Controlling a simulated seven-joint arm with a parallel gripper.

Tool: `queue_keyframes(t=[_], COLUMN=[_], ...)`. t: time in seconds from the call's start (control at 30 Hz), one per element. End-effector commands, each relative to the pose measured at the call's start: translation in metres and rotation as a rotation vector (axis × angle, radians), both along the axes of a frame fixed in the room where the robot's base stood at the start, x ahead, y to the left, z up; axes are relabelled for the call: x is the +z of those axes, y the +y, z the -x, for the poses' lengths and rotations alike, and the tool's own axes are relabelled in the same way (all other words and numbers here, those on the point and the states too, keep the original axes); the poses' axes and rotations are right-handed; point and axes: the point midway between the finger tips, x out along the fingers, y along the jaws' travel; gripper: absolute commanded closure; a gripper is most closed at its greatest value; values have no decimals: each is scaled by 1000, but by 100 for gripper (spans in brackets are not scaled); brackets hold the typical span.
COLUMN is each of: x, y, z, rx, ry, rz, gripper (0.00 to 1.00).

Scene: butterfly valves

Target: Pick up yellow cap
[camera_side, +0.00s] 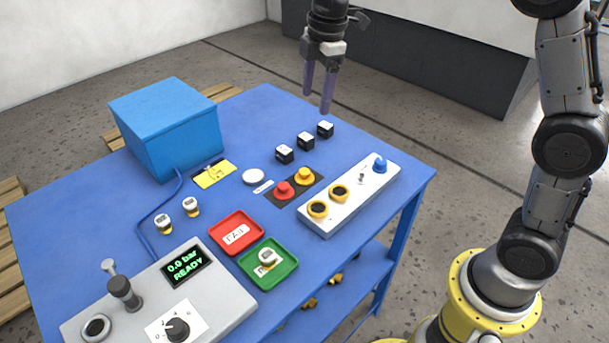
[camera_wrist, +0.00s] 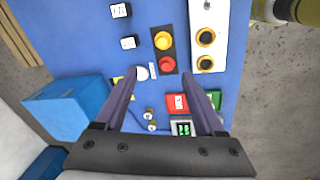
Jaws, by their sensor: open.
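The yellow cap (camera_side: 304,176) sits on a dark plate (camera_side: 296,190) on the blue table, beside a red cap (camera_side: 284,191). In the wrist view the yellow cap (camera_wrist: 162,41) is above the red cap (camera_wrist: 167,64), and both are ahead of the fingertips. My gripper (camera_side: 318,100) is open and empty, high above the far right part of the table and apart from the cap. In the wrist view my gripper (camera_wrist: 158,76) shows two purple fingers spread apart.
Several black blocks (camera_side: 305,140) stand behind the plate. A white panel (camera_side: 350,195) with two yellow-rimmed ports and a blue knob lies to its right. A red tray (camera_side: 236,250), a green tray (camera_side: 288,269), a white disc (camera_side: 253,177) and a blue box (camera_side: 168,120) are also on the table.

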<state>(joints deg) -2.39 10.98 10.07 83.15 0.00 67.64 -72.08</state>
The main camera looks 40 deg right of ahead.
Motion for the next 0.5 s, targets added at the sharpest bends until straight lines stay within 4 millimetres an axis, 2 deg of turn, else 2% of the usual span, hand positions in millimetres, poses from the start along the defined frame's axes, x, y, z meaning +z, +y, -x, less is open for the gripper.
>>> queue_keyframes(t=[0.03,0.1,0.2,0.5], x=[-19,-38,-62,-103], y=[2,4,6,7], z=[-12,-23,-28,-27], rx=[5,6,8,10], ry=[33,66,110,148], rz=[2,3,5,7], gripper=[29,29,29,29])
